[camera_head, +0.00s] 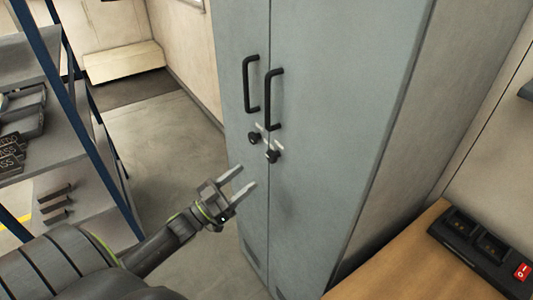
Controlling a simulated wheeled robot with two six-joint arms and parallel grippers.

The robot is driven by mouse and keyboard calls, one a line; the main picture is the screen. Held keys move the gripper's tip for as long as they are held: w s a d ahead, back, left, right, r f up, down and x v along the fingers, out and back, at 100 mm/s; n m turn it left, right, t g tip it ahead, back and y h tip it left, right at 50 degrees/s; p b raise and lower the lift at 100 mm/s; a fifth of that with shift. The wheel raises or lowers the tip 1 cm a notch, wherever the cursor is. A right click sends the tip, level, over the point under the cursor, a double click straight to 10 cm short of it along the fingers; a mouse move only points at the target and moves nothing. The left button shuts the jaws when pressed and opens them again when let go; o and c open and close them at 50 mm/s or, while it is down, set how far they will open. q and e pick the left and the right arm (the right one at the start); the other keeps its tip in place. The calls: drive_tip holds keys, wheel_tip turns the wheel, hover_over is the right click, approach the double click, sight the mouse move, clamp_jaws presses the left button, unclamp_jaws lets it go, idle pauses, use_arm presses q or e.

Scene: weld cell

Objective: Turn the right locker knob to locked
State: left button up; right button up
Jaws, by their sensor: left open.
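A grey-blue locker (330,120) with two doors stands in the middle of the head view. The right locker knob (273,156) is black and sits below the right door's black handle (273,98). The left knob (254,138) is black and sits just left of the door seam, under the left handle (250,84). Small pale marks show by the knobs, too small to read. My left gripper (247,181) is open and empty, below and left of the right knob and apart from it. My right gripper is not in view.
A blue-framed shelf (95,130) with dark parts stands at the left. A wooden bench (400,262) with a black switch box (480,250) is at the lower right. A pale low bench (123,62) stands far back. Open floor (165,130) lies left of the locker.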

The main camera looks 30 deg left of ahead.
sight(269, 157)
use_arm(q)
drive_tip(key=p+x, duration=0.2)
drive_tip(key=x, duration=0.5)
drive_tip(key=shift+w+d+r+p, duration=0.15)
drive_tip(key=shift+w+r+p, duration=0.15)
drive_tip(key=shift+p, duration=0.05)
drive_tip(key=shift+w+d, duration=0.15)
drive_tip(key=shift+w, duration=0.3)
drive_tip(key=c, duration=0.9)
